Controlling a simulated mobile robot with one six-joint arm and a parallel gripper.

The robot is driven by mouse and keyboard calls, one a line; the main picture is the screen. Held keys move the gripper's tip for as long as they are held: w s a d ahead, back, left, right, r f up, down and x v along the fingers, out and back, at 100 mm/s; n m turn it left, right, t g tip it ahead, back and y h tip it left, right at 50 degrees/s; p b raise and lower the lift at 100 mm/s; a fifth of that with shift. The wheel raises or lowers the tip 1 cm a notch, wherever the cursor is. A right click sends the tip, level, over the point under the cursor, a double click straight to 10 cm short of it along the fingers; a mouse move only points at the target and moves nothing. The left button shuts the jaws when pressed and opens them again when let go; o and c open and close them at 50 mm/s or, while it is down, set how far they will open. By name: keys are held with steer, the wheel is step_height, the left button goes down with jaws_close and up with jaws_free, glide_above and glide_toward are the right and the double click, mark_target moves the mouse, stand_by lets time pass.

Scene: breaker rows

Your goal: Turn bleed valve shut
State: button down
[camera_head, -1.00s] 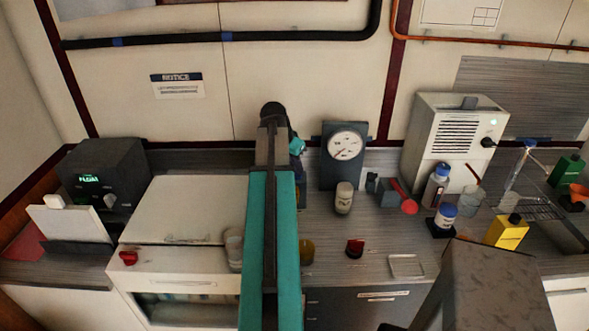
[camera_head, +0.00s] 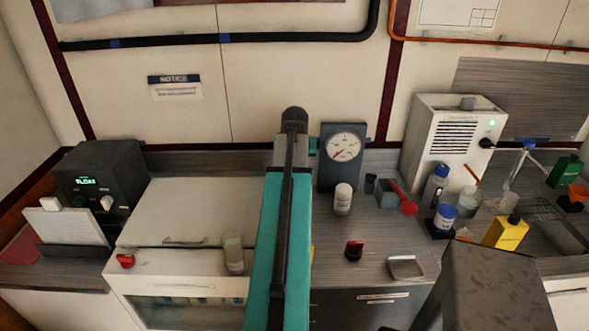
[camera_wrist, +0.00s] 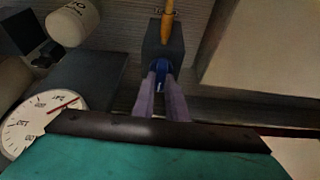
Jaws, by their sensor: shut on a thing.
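In the wrist view my gripper (camera_wrist: 161,74) has its two pale purple fingers close together on a small blue part, which I take to be the bleed valve's handle (camera_wrist: 160,67). The blue part sits against a dark block (camera_wrist: 165,40) with a yellow-orange bar (camera_wrist: 167,18) beyond it. The fingers hide part of the handle, so its exact angle is unclear. In the head view my arm covers the gripper and valve. The round white pressure gauge (camera_head: 344,147) with a red needle stands just right of the arm; it also shows in the wrist view (camera_wrist: 38,122).
A white-capped bottle (camera_head: 342,199) stands below the gauge, close to my arm. A white vented box (camera_head: 455,140) stands to the right, and a white cabinet (camera_head: 180,208) to the left.

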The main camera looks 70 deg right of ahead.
steer(key=shift+s+a+f+n, duration=0.1)
steer(key=shift+s+n, duration=0.05)
steer(key=shift+n, duration=0.15)
steer(key=c, duration=1.8)
jaws_free()
steer(key=shift+o, duration=0.2)
steer(key=shift+r, duration=0.2)
steer(key=b+v, duration=0.3)
steer(key=v, duration=1)
steer(key=shift+r, duration=0.3)
